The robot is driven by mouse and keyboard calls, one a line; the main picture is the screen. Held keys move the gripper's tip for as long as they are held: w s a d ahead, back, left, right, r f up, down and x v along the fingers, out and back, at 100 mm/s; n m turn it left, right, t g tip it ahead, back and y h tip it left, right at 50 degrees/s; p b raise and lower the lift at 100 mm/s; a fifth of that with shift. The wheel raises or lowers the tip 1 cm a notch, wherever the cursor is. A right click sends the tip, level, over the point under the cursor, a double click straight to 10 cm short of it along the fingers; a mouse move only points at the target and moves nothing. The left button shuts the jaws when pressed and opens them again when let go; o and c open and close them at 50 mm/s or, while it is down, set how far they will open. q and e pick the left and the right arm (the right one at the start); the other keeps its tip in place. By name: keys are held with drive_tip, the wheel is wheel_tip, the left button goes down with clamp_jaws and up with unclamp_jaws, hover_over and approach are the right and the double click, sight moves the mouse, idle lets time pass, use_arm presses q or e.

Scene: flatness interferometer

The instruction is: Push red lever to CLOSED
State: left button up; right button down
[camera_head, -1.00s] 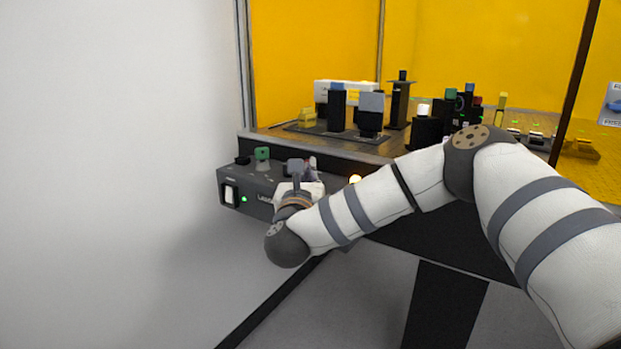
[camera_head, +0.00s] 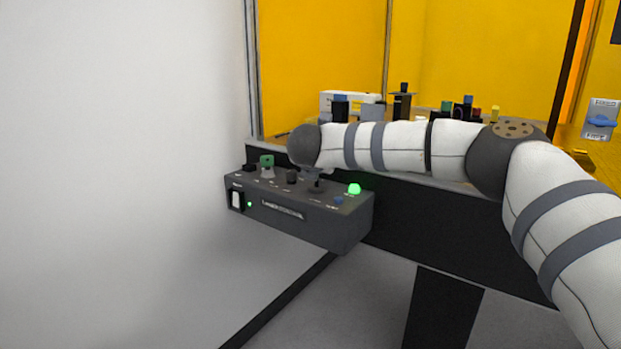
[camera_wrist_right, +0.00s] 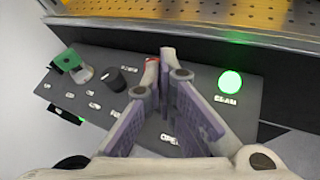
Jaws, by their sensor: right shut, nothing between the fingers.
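In the right wrist view a small red piece (camera_wrist_right: 152,61), which looks like part of the red lever, shows at the fingertips; the rest of the lever is hidden behind the fingers. My right gripper (camera_wrist_right: 160,68) is shut and empty, its tips over the dark control box (camera_wrist_right: 108,75). I cannot tell whether it touches the lever. A label reading OPEN lies below the fingers. In the head view the control box (camera_head: 335,230) is at centre left; my wrist covers part of its back edge, and I cannot make out any red on it. My left gripper is not in view.
A lit green lamp (camera_head: 355,188) is at the box's right end. A green knob (camera_wrist_right: 67,61), a black knob (camera_wrist_right: 122,79) and a white rocker switch (camera_head: 236,201) are also on the box. A perforated optical table (camera_wrist_right: 225,15) with instruments lies behind. A white wall stands left.

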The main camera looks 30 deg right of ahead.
drive_tip(key=shift+w+d+r+g+y, duration=0.1)
drive_tip(key=shift+d+r+g+y, duration=0.15)
drive_tip(key=shift+d+g+y, duration=0.1)
drive_tip(key=shift+w+d+f, duration=0.2)
drive_tip(key=shift+w+d, duration=0.05)
drive_tip(key=shift+d, duration=0.25)
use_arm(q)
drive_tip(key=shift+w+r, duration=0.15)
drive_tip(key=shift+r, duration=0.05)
use_arm(e)
drive_tip(key=shift+r, duration=0.15)
use_arm(q)
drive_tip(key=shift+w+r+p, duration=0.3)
drive_tip(key=shift+p, duration=0.05)
use_arm(e)
drive_tip(key=shift+r, duration=0.7)
